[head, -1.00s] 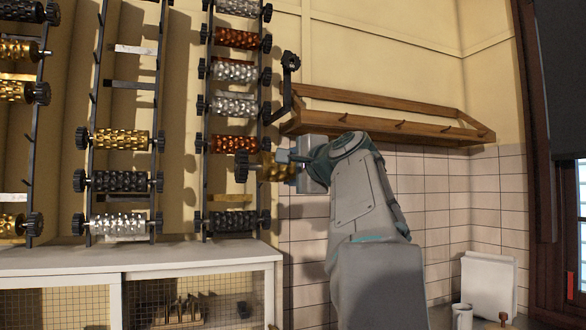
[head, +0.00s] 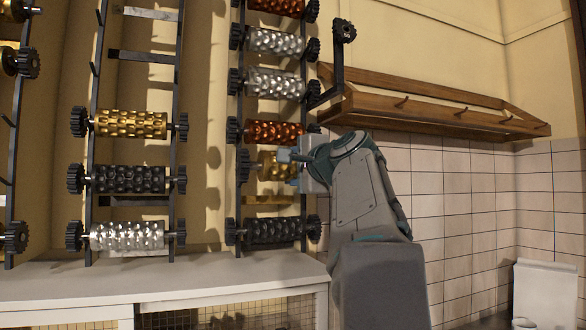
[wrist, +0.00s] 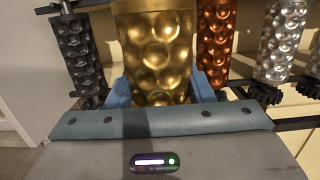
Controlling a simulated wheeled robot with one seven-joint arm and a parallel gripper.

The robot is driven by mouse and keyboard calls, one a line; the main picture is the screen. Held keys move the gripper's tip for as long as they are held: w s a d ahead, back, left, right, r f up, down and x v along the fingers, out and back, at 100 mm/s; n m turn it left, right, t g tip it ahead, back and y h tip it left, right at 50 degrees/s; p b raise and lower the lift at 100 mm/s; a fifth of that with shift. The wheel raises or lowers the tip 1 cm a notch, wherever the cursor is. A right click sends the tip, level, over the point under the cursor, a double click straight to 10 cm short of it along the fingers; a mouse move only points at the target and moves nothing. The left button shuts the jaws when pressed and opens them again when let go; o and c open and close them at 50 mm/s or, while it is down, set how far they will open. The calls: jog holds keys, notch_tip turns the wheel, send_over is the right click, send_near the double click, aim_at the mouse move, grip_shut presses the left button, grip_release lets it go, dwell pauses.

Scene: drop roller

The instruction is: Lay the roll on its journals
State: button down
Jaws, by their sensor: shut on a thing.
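The brass-coloured dimpled roll (head: 270,166) is in my gripper (head: 290,157), at the right-hand rack column. It lies about level, between a copper roll (head: 274,132) above and a black roll (head: 272,231) below. In the wrist view the brass roll (wrist: 157,55) fills the middle, with the blue fingers of my gripper (wrist: 160,92) shut on either side of it. My gripper hides its right end in the head view. I cannot tell whether its journals touch the rack's supports.
The rack's dark uprights (head: 240,190) carry several other rolls with toothed gears. A wooden peg shelf (head: 440,112) is close at the right, with a black crank-like bracket (head: 338,65) near its left end. A white cabinet top (head: 160,279) lies below.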

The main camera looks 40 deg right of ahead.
jog(key=shift+w+d+r+p, duration=0.15)
jog(key=shift+w+p, duration=0.3)
jog(key=shift+w, duration=0.15)
jog(key=shift+w+d+r+p, duration=0.1)
jog(key=shift+w+p, duration=0.3)
jog(key=shift+w, duration=0.15)
jog(key=w+d+f+p, duration=0.2)
jog(key=w+p, duration=0.5)
jog(key=w, duration=0.3)
jog(key=shift+w+d+f, duration=0.25)
jog(key=shift+d+f, duration=0.1)
jog(key=shift+f, duration=0.05)
